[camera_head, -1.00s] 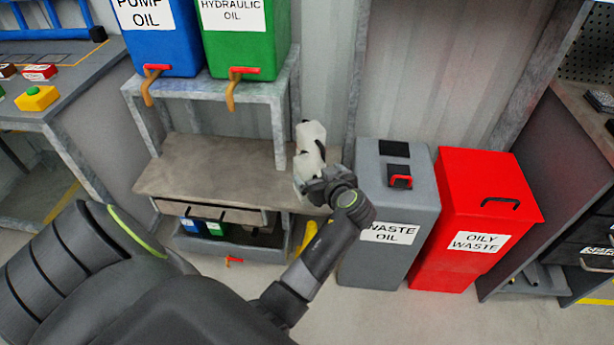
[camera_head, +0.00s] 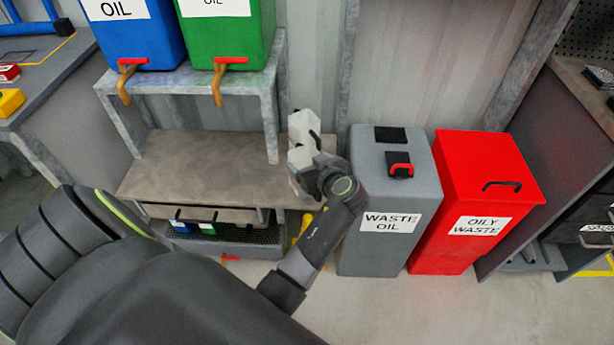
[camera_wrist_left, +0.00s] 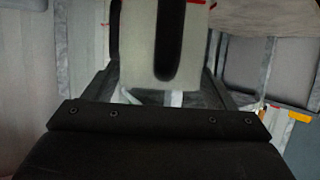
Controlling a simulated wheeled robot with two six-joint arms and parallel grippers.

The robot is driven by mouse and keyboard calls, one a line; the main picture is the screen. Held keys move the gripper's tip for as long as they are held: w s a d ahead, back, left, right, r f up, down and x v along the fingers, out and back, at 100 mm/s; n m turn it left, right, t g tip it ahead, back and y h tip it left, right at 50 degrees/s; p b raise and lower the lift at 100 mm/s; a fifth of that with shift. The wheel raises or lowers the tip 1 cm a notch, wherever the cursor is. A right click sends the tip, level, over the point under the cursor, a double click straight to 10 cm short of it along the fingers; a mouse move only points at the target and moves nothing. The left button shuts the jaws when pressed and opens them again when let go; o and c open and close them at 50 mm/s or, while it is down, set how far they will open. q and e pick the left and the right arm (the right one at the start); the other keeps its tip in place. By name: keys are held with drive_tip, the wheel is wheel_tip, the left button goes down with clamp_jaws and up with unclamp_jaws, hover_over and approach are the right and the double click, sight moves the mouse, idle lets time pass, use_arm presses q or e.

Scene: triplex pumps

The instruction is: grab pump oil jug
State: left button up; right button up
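A white jug (camera_head: 301,128) with a dark handle is at the right end of the workbench, at the hand of my left gripper (camera_head: 308,172). In the left wrist view the pale jug (camera_wrist_left: 143,45), with a dark vertical strip, fills the space between the fingers of my left gripper (camera_wrist_left: 165,88). The gripper looks shut on the jug. A bit of red shows at the jug's top edge there. No label on it can be read. My right gripper is not in view.
A blue tank (camera_head: 135,35) and a green tank (camera_head: 228,35) with red taps stand on a rack above the workbench (camera_head: 210,165). A grey waste oil bin (camera_head: 385,190) and a red oily waste bin (camera_head: 480,195) stand right of my arm.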

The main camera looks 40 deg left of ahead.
use_arm(q)
drive_tip(key=c, duration=1)
drive_tip(key=shift+r, duration=0.1)
